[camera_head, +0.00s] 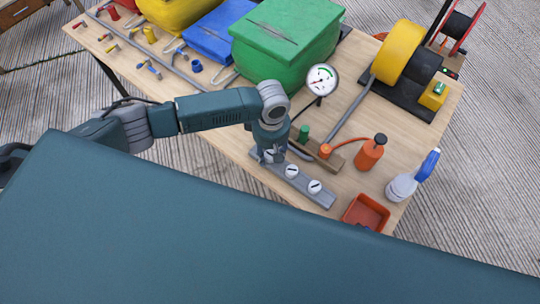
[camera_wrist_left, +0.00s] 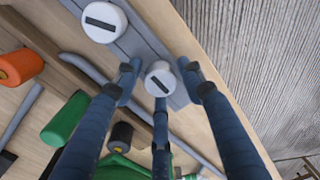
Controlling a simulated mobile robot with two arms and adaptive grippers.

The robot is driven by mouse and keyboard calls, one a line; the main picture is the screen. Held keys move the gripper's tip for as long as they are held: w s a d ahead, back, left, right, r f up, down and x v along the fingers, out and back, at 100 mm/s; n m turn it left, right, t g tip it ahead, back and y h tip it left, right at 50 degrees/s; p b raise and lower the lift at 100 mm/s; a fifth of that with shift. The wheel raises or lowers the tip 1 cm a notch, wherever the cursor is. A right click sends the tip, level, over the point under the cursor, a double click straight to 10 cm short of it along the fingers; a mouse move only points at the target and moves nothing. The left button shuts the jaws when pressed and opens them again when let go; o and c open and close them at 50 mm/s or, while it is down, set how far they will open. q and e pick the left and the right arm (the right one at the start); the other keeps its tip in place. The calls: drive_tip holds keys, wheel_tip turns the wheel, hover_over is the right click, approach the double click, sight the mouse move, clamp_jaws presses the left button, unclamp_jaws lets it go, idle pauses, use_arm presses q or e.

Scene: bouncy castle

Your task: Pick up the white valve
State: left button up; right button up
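Round white valves with dark slots sit in a row on a grey strip (camera_head: 325,197) near the table's front edge. Two show clearly in the head view: a middle valve (camera_head: 292,171) and a right-hand valve (camera_head: 315,186). My left gripper (camera_head: 270,154) points down over the left end of the strip and partly hides a further white valve there. In the left wrist view, this white valve (camera_wrist_left: 160,78) lies between the spread fingers of my left gripper (camera_wrist_left: 164,82), which is open. Another valve (camera_wrist_left: 103,22) sits beside it, outside the fingers. My right gripper is not in view.
A wooden block with a green plug (camera_head: 304,132) and an orange plug (camera_head: 325,151) stands close behind the strip. A gauge (camera_head: 321,79), orange bottle (camera_head: 369,153), spray bottle (camera_head: 413,178) and red tray (camera_head: 366,212) are nearby. Coloured bags and a yellow reel (camera_head: 397,52) stand farther back.

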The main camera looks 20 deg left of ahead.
use_arm(q)
drive_tip(key=c, duration=0.6)
drive_tip(key=shift+c, duration=0.2)
